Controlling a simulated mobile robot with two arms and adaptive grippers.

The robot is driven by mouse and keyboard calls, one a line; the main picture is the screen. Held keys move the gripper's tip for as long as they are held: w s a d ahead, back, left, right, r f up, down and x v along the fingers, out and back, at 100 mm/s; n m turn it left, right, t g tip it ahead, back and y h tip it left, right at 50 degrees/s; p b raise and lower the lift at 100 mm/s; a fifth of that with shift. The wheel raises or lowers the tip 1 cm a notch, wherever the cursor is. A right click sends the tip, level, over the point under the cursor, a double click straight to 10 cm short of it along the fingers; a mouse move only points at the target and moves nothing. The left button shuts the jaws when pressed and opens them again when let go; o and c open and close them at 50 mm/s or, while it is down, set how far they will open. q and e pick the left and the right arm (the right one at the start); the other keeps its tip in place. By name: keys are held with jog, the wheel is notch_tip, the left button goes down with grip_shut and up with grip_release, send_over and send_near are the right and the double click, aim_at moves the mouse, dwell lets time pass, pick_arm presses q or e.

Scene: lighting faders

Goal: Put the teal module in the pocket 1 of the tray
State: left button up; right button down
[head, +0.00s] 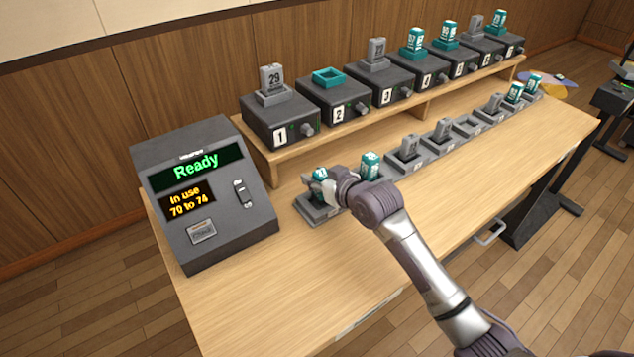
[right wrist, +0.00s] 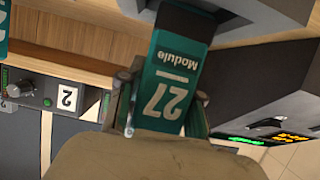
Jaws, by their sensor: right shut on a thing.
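My right gripper (head: 338,183) is shut on a teal module (head: 320,174) at the near left end of the tray row. In the right wrist view the gripper (right wrist: 162,105) has its fingers on both sides of the teal module (right wrist: 176,62), marked 27. The module's far end meets a grey pocket piece (right wrist: 245,8); how deep it sits there I cannot tell. The tray (head: 312,215) is a row of grey pockets along the table, and its leftmost pocket lies under the held module. My left gripper is not in view.
Another teal module (head: 370,165) stands in the neighbouring pocket, close to my gripper. Grey modules (head: 408,149) and further teal ones (head: 515,93) stand along the row. Numbered boxes (head: 283,122) line the shelf behind. A console (head: 215,225) reading "Ready" stands at left. The table front is clear.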

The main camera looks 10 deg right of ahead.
jog(key=shift+f, duration=0.85)
jog(key=shift+f, duration=0.15)
jog(key=c, duration=0.8)
grip_release()
jog(key=shift+o, duration=0.2)
jog(key=shift+s+d+r, duration=0.1)
jog(key=shift+s+r, duration=0.1)
jog(key=v, duration=1.1)
jog(key=shift+s+p, duration=0.25)
jog(key=shift+p, duration=0.1)
jog(key=shift+d+r, duration=0.1)
